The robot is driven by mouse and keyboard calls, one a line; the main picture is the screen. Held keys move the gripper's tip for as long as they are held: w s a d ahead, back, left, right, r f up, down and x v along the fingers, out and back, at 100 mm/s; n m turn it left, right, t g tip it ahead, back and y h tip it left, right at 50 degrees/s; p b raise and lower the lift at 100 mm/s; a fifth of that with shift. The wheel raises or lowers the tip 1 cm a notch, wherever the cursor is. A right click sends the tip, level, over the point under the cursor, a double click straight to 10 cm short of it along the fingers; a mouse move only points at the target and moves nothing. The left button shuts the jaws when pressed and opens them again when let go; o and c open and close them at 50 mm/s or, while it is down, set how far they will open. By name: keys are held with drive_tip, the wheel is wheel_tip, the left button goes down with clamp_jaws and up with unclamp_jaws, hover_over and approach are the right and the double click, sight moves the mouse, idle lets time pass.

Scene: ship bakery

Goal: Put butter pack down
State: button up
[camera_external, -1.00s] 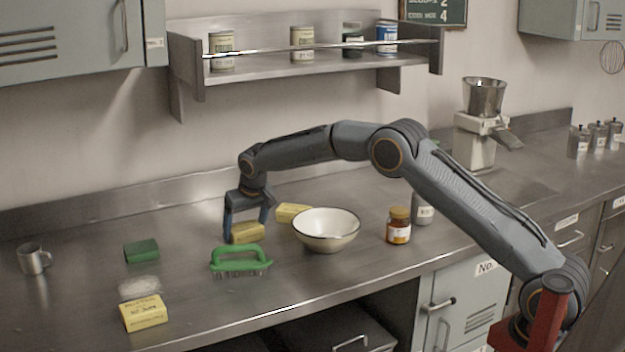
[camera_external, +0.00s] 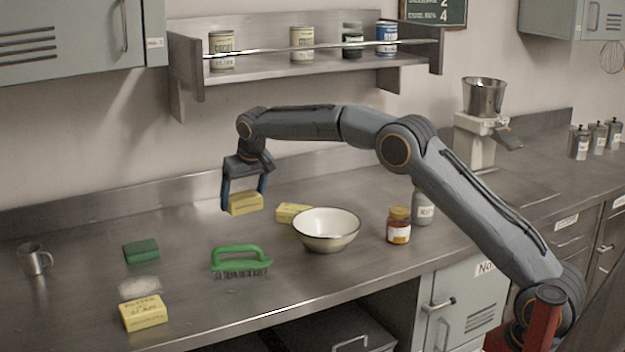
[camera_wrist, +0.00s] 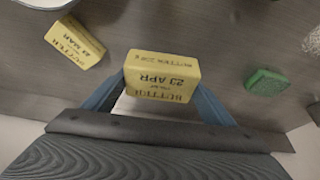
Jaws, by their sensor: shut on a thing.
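My gripper (camera_external: 245,198) is shut on a yellow butter pack (camera_external: 245,204). It holds the pack in the air above the steel counter (camera_external: 190,235), behind the green brush. In the wrist view the held butter pack (camera_wrist: 163,76) sits between the blue fingers and reads "23 APR". A second butter pack (camera_external: 291,212) lies on the counter just left of the bowl; in the wrist view this pack (camera_wrist: 75,42) reads "23 MAR". A third butter pack (camera_external: 144,313) lies near the front edge at the left.
A white bowl (camera_external: 327,230), a jar (camera_external: 398,226) and a green-handled brush (camera_external: 240,262) stand on the counter. A green sponge (camera_external: 141,251), a white powder patch (camera_external: 139,287) and a metal mug (camera_external: 34,259) are at left. A wall shelf (camera_external: 300,75) hangs above the back.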

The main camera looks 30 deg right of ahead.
drive_tip(key=shift+d+r, duration=0.1)
drive_tip(key=shift+r, duration=0.15)
drive_tip(key=shift+m, duration=0.3)
drive_tip(key=w+d, duration=0.1)
drive_tip(key=d, duration=0.5)
drive_tip(key=w+d, duration=0.1)
drive_tip(key=d, duration=0.5)
drive_tip(key=w+d, duration=0.2)
drive_tip(key=d, duration=0.4)
drive_tip(key=shift+d+b, duration=0.15)
drive_tip(key=shift+b, duration=0.25)
drive_tip(key=d, duration=1.7)
drive_tip(key=f, duration=0.3)
drive_tip(key=f+p, duration=0.1)
drive_tip(key=f, duration=0.5)
drive_tip(key=shift+d+f, duration=0.25)
drive_tip(key=shift+f, duration=0.15)
drive_tip(key=o, duration=1.1)
drive_tip(key=shift+f, duration=0.15)
drive_tip(key=shift+o, duration=0.6)
